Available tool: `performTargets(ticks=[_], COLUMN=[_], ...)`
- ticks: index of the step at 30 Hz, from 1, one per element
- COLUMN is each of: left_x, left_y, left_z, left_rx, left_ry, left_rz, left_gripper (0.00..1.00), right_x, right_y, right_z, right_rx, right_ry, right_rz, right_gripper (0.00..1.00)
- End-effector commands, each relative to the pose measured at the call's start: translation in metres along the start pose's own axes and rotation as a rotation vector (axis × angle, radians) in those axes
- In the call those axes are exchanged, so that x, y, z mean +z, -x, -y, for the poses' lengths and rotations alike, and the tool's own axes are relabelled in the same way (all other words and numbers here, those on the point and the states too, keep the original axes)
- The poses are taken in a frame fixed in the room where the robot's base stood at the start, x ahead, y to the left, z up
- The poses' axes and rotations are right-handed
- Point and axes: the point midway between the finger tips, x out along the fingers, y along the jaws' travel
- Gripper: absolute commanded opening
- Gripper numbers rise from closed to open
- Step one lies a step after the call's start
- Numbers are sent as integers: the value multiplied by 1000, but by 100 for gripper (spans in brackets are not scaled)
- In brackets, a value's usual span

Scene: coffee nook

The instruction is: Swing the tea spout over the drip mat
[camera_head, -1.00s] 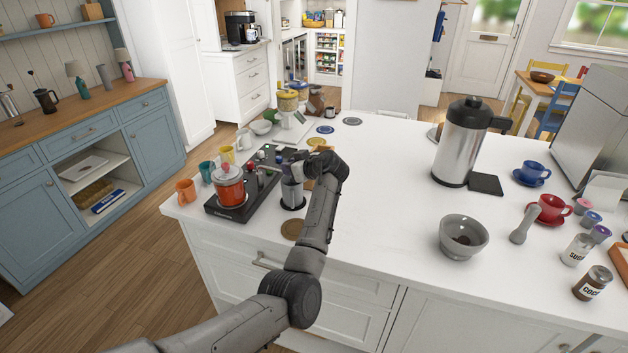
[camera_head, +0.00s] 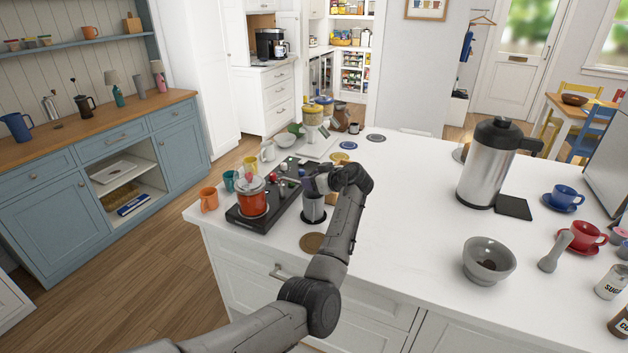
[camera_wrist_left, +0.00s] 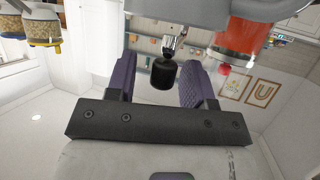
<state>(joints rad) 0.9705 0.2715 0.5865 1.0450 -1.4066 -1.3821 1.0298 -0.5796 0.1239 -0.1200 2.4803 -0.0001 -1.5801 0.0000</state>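The tea station is a black base (camera_head: 246,219) with a red-orange pot (camera_head: 253,204) at its left end. A grey cylinder (camera_head: 313,206) stands at its right end on a dark round foot. My left gripper (camera_head: 307,184) is over the right end of the base and hides part of it. In the left wrist view a black knob (camera_wrist_left: 164,75) on a metal stem lies between its two purple-padded fingers (camera_wrist_left: 158,82), with gaps beside it. I cannot tell whether the knob belongs to the spout. A black square mat (camera_head: 514,207) lies beside the steel urn (camera_head: 487,165). My right gripper is not in view.
Orange (camera_head: 209,199), teal and yellow mugs stand left of the base. A brown round coaster (camera_head: 312,243) lies in front of it. A grey bowl (camera_head: 489,260) and red cup (camera_head: 587,237) are at the right. The middle of the white counter is clear.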

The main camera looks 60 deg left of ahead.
Motion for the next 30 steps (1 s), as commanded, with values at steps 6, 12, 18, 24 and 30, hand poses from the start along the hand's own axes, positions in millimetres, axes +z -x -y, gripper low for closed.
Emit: performTargets(ticks=[6,12,18,24,30], left_x=[-1,-2,-1,-1,-1], left_y=[1,19,59,97,124], left_z=[0,-1,-1,-1,0], left_rx=[1,3,4,3,1], left_ry=[1,2,1,0,0], left_rz=[-1,-2,0,0,-1], left_gripper=[48,48,48,48,48], right_x=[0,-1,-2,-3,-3], right_y=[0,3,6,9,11], right_z=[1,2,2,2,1], right_rx=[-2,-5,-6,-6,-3], right_ry=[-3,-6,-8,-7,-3], right_rz=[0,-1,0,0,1], right_gripper=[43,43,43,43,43])
